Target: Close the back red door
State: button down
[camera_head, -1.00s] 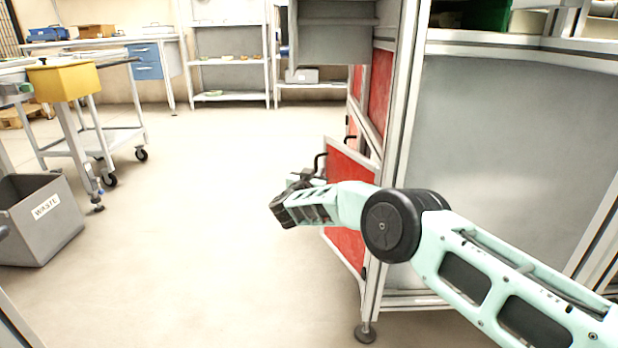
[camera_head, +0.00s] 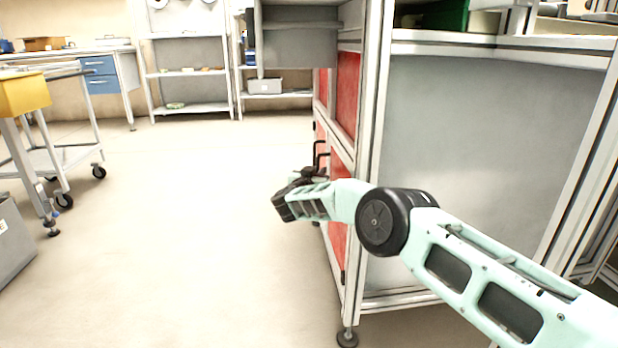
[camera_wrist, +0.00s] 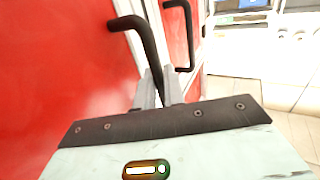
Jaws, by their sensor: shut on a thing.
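The red door (camera_wrist: 60,80) with a white metal frame fills the left of the wrist view. It also shows in the head view (camera_head: 339,240), low on the cabinet side, partly hidden behind my arm. It looks flush or nearly flush with the cabinet; a small gap cannot be ruled out. My gripper (camera_wrist: 162,88) is shut on the door's black handle (camera_wrist: 139,35). In the head view my gripper (camera_head: 312,174) is beside the cabinet side, its fingertips hard to make out. A second red door (camera_wrist: 178,15) with its own black handle (camera_wrist: 190,35) lies just beyond.
The grey cabinet (camera_head: 470,160) stands close on the right, near my arm. Open floor (camera_head: 190,220) lies to the left. A trolley (camera_head: 75,160) and a grey bin (camera_head: 12,240) stand at the left edge; shelves (camera_head: 188,110) stand at the back.

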jog(key=shift+d+h, duration=0.3)
jog(key=shift+d, duration=0.2)
jog(key=shift+w+d, duration=0.1)
jog(key=c, duration=1.6)
grip_release()
jog(key=shift+m, duration=0.3)
jog(key=shift+s+a+r+p, duration=0.1)
jog(key=shift+s+a+p, duration=0.1)
jog(key=shift+s+p, duration=0.1)
jog(key=p+v, duration=0.8)
jog(key=v, duration=0.9)
jog(key=shift+w+a, duration=0.1)
jog(key=shift+a, duration=0.05)
